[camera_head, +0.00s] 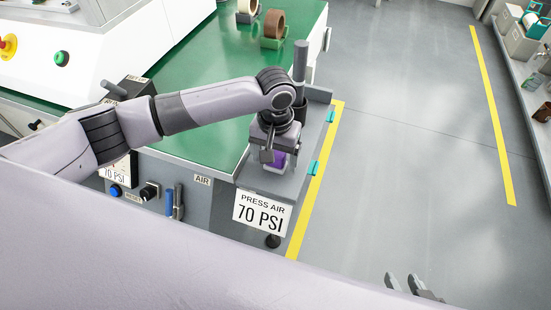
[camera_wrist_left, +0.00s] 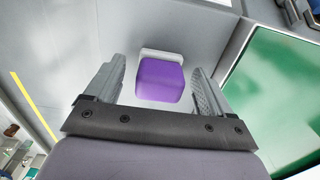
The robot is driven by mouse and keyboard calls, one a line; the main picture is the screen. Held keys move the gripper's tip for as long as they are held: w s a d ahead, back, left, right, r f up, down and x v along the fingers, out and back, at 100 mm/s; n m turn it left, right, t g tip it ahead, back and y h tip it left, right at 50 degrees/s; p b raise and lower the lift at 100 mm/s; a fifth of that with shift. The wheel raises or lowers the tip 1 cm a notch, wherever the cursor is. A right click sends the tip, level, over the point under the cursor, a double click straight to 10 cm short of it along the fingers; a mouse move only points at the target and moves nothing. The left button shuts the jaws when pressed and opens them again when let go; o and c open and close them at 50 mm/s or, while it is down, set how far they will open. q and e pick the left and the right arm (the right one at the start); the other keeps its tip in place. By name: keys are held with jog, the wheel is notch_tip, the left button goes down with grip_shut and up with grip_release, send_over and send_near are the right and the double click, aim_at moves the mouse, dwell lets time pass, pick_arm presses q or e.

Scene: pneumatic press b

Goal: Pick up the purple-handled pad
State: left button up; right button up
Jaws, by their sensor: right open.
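The purple-handled pad (camera_wrist_left: 160,80) has a purple block handle on a pale base. In the left wrist view it lies between the two fingers of my left gripper (camera_wrist_left: 158,68), with a visible gap on each side. In the head view the pad (camera_head: 278,160) shows as a small purple patch on the grey side shelf, mostly hidden by my left gripper (camera_head: 271,156) above it. The left gripper is open and pointing down. My right gripper (camera_head: 408,284) is at the bottom edge, open and empty, far from the pad.
A grey post (camera_head: 300,62) stands on the shelf just behind the left gripper. A "PRESS AIR 70 PSI" sign (camera_head: 262,214) is on the front. Tape rolls (camera_head: 272,28) sit on the green bench top (camera_head: 215,60). Open floor (camera_head: 410,130) lies to the right.

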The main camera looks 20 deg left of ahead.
aim_at(276, 152)
pick_arm(q)
jog(key=c, duration=1.1)
pick_arm(e)
jog(key=shift+w, duration=0.1)
pick_arm(q)
jog(key=shift+o, duration=0.2)
notch_tip(276, 152, up, 20)
jog(key=p, duration=0.3)
pick_arm(e)
jog(key=shift+s+d+r, duration=0.1)
jog(key=shift+d+r, duration=0.05)
jog(key=shift+r, duration=0.3)
jog(key=shift+s+d+r, duration=0.1)
jog(key=shift+d+r, duration=0.05)
jog(key=shift+r, duration=0.25)
